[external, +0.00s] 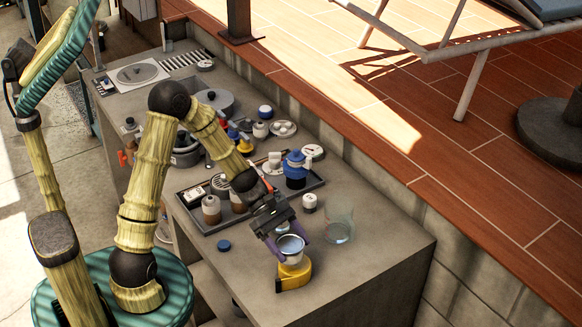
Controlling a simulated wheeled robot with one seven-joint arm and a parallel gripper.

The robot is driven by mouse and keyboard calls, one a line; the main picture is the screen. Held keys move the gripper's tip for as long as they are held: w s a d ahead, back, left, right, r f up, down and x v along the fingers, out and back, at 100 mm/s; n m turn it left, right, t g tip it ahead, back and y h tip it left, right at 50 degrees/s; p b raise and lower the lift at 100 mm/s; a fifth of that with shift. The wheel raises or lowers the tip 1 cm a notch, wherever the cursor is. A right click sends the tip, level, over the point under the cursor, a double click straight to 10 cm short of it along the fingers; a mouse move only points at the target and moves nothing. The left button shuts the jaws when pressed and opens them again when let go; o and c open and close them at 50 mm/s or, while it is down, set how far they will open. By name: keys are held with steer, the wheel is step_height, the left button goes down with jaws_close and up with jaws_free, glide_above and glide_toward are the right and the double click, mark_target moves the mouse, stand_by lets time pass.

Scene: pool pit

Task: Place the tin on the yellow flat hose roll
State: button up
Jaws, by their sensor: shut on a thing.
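My gripper (284,243) points down near the front right of the grey counter. Its purple fingers are shut on the tin (291,248), a small pale metal can with a bluish top. The yellow flat hose roll (294,281) lies on the counter directly below the tin. The tin covers part of the roll's top in this view. I cannot tell whether the tin touches the roll or is slightly above it.
A clear glass jar (339,222) stands close right of my gripper. A small white-and-dark jar (309,202) and a blue cap (224,245) are nearby. A dark tray (205,222) with bottles lies behind. The counter's front right corner (380,270) is clear.

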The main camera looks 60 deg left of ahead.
mark_target(290, 252)
steer(key=shift+f, duration=1.8)
steer(key=shift+f, duration=0.1)
steer(key=shift+f, duration=0.1)
steer(key=o, duration=1.1)
steer(key=shift+c, duration=0.2)
steer(key=shift+r, duration=0.25)
steer(key=v, duration=1.2)
